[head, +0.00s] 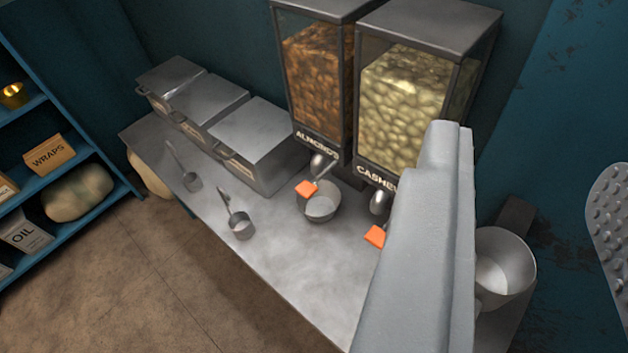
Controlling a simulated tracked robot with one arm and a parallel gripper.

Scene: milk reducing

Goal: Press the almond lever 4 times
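The almond dispenser (318,85) stands on the metal counter against the wall, labelled ALMONDS and filled with brown nuts. Its lever has an orange tab (306,189) below the spout. A metal bowl (320,207) sits on the counter under that spout. My gripper (447,128) shows as a large grey shape at the right, in front of the cashew dispenser (402,90). It appears apart from the almond lever, to the right of it.
The cashew lever's orange tab (375,236) is left of my gripper. A metal cup (507,265) is at the right, partly hidden. Lidded metal bins (255,130) and scoops (241,226) are on the left counter. A blue shelf (75,128) stands far left. The front counter is clear.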

